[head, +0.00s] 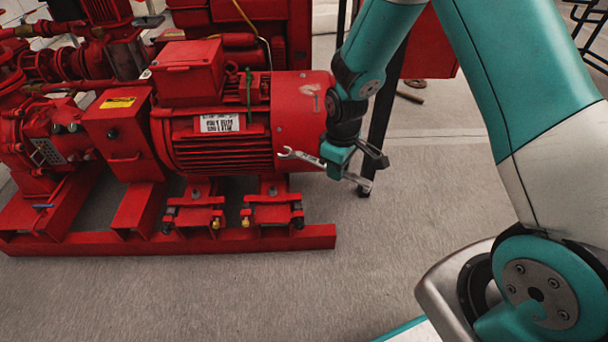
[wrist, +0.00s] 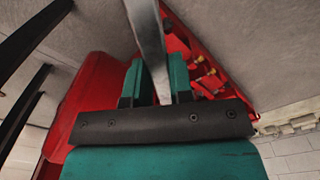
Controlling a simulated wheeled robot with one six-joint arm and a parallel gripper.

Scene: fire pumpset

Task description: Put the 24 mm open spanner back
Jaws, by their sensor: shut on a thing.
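The open spanner (head: 301,156) is a silver-grey tool with an open jaw at its left end. It lies across my gripper (head: 349,172), which is shut on its handle in front of the right end of the red motor. In the wrist view the spanner (wrist: 149,40) runs up from between the two teal fingers of my gripper (wrist: 157,82). The fingers close on it from both sides. The size marking on the spanner cannot be read. The place where the spanner belongs cannot be made out in either view.
The red motor (head: 222,140) and its red base frame (head: 200,241) fill the left and middle of the head view. A dark post (head: 383,118) stands just behind my gripper. Grey floor (head: 300,290) is clear in front of the frame.

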